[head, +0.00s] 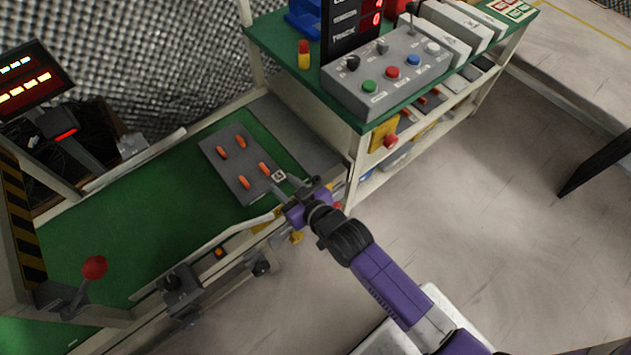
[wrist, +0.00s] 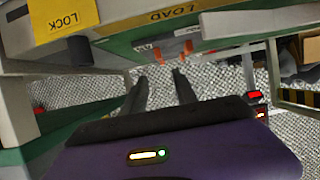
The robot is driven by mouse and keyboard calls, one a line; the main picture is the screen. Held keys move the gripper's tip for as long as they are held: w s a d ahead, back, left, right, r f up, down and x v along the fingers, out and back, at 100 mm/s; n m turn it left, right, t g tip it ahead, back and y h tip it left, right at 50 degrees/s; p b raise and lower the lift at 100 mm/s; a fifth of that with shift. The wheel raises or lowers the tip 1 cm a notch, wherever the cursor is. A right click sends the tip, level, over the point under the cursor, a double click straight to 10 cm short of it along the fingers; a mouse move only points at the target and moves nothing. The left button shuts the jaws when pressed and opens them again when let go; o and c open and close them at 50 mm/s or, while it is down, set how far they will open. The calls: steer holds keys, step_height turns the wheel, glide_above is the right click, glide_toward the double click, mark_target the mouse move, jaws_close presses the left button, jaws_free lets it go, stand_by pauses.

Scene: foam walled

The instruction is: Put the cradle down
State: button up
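The cradle (head: 232,165) is a dark grey plate with several orange pegs. In the head view it appears to lie flat on the green bed (head: 130,222), near the bed's far right end. A small white marked tag (head: 279,176) sits by its right corner. My gripper (head: 284,187) is just beside that corner, at the bed's front rail. In the wrist view its two dark fingers (wrist: 161,84) stand apart with only wall mesh between them. Orange pegs (wrist: 187,48) show beyond the fingertips. I see no contact between fingers and cradle.
A green-topped shelf bench with a grey button box (head: 386,72) stands right of the bed. A red-knobbed lever (head: 95,267) rises at the bed's near left. A white rail (head: 235,229) runs along the bed's front. Yellow LOCK (wrist: 65,20) and LOAD labels show close in the wrist view.

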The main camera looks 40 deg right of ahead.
steer(key=s+f+v, duration=0.1)
steer(key=f+v, duration=0.1)
steer(key=v, duration=2)
steer(key=s+r+t, duration=0.1)
steer(key=s+r, duration=1)
steer(key=r, duration=0.2)
steer(key=shift+s+r, duration=0.1)
